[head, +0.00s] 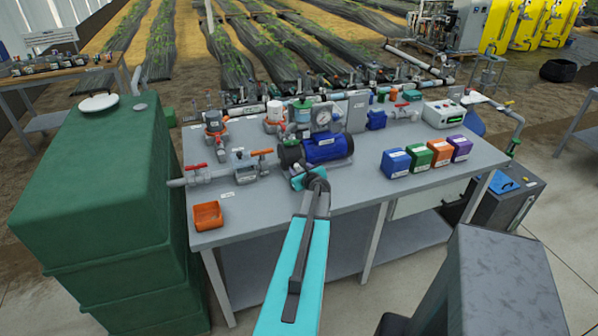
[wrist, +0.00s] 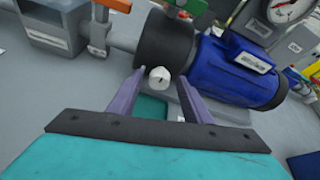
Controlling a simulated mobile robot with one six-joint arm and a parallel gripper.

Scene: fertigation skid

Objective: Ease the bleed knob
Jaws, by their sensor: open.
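A small white knob with a dark mark, which looks like the bleed knob (wrist: 159,77), sits low at the front of the pump's black end (wrist: 165,45). My gripper (wrist: 160,80) is open, with one purple-grey finger on each side of the knob and gaps showing between. I cannot tell how deep the fingertips reach past it. In the head view my gripper (head: 310,180) is in front of the blue pump motor (head: 326,147) and hides the knob.
A pressure gauge (head: 322,116) stands behind the motor. A green tank (head: 95,190) is at left.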

